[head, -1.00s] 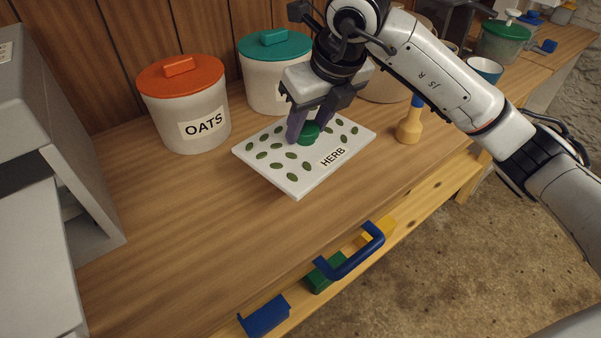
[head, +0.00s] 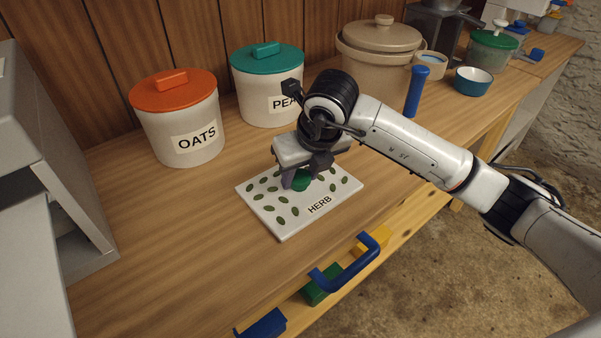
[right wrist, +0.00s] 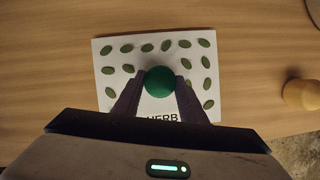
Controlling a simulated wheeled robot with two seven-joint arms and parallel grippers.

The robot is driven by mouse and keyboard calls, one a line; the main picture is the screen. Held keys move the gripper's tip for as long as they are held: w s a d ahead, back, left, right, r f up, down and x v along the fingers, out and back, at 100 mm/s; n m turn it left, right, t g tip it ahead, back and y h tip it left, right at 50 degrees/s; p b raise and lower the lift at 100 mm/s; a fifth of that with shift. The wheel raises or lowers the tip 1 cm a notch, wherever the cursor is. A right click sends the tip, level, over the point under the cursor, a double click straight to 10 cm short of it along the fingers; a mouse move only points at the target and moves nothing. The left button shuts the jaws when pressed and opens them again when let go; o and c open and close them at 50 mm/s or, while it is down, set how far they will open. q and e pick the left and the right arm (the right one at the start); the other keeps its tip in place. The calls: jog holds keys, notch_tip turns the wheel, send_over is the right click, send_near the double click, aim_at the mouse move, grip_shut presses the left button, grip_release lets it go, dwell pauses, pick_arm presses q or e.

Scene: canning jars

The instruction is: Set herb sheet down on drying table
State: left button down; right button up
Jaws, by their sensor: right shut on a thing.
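The herb sheet (head: 290,220) is a white board with several green leaves, the word HERB and a green knob (head: 301,181) in its middle. My right gripper (head: 302,178) is shut on the knob from above. In the right wrist view the herb sheet (right wrist: 115,88) lies flat below, with the green knob (right wrist: 159,81) between the two fingers. The sheet is over or on the wooden table (head: 180,260); I cannot tell whether it touches the wood. My left gripper is not in view.
An OATS canister (head: 182,135) with an orange lid and a second canister (head: 268,95) with a teal lid stand behind the sheet. A large beige crock (head: 372,70) is at the back. Grey equipment (head: 50,170) is at the left. Bare wood lies left of the sheet.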

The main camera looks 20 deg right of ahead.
jog(key=o, duration=1.1)
jog(key=shift+o, duration=0.2)
jog(key=v, duration=1.2)
